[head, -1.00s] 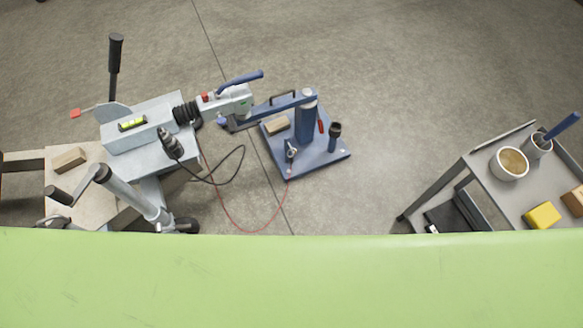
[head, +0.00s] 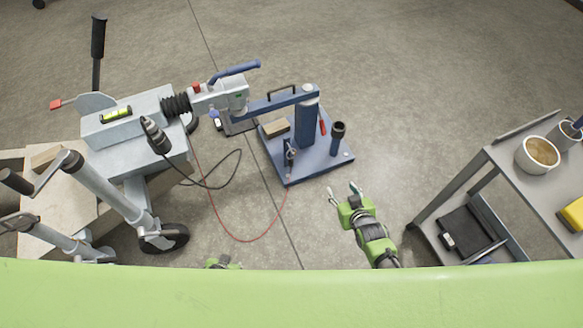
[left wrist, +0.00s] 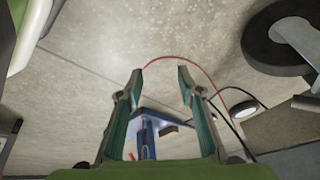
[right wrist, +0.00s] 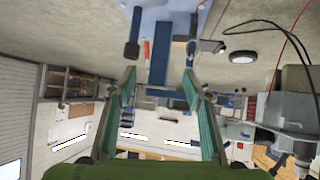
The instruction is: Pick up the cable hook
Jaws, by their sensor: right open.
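A thin red cable (head: 222,226) hangs in a loop from the trailer coupling (head: 222,97) to a small grey metal piece (head: 289,157) at the front of the blue stand (head: 325,164). This piece may be the cable hook; it is too small to be sure. The red cable also shows in the left wrist view (left wrist: 172,57). My right gripper (head: 344,193) is open and empty, in front of and to the right of the stand. My left gripper (left wrist: 160,75) is open and empty; in the head view only its top (head: 222,263) shows.
The grey trailer frame (head: 120,135) with its wheel (head: 163,238) stands at the left. A black cable (head: 226,184) hangs beside the red one. Floor between stand and cart is clear.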

